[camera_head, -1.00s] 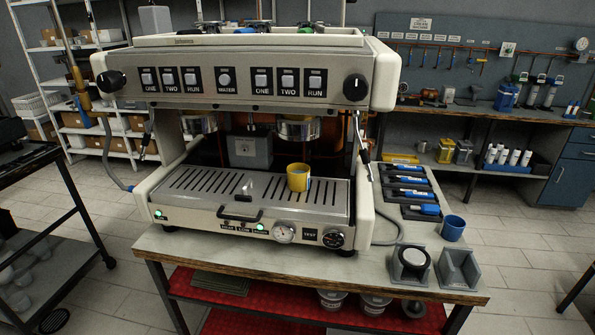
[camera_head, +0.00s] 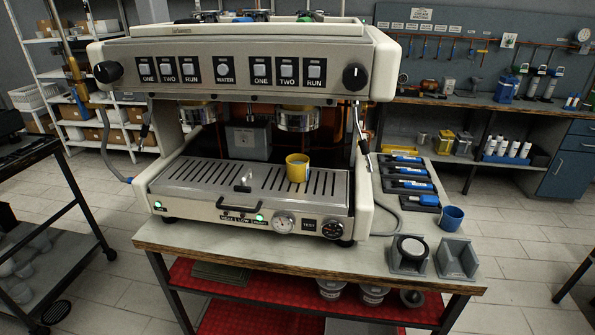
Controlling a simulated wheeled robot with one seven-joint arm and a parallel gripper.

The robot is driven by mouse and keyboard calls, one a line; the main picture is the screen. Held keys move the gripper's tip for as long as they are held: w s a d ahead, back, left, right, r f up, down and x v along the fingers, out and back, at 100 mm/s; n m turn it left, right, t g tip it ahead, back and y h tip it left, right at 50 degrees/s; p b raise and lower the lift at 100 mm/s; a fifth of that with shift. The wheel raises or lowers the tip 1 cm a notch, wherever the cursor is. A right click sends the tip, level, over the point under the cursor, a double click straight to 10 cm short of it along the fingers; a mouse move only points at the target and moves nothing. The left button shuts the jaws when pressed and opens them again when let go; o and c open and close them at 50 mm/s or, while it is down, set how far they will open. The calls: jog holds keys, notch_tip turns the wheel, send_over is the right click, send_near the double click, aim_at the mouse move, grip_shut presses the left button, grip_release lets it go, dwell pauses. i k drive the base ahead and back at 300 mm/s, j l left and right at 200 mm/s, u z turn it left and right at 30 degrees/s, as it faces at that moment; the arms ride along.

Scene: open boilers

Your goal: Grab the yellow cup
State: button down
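The yellow cup (camera_head: 297,169) stands upright on the slotted drip tray (camera_head: 200,176) of the espresso machine (camera_head: 240,70). It sits right of the tray's middle, below and near the right brew head (camera_head: 297,120). My gripper is not in view, and nothing touches the cup.
A blue cup (camera_head: 451,217), grey holders (camera_head: 409,255) and a row of blue-handled tools (camera_head: 412,183) are on the table (camera_head: 340,257) right of the machine. A front handle (camera_head: 239,207) sticks out below the tray. Clear floor lies at the right.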

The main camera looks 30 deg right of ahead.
aim_at(298, 169)
jog(key=i+j+u, duration=0.15)
jog(key=i+j, duration=0.15)
jog(key=i+j+u, duration=0.2)
jog(key=i, duration=0.35)
jog(key=i+j+u, duration=0.15)
jog(key=i, duration=0.3)
jog(key=j, duration=0.1)
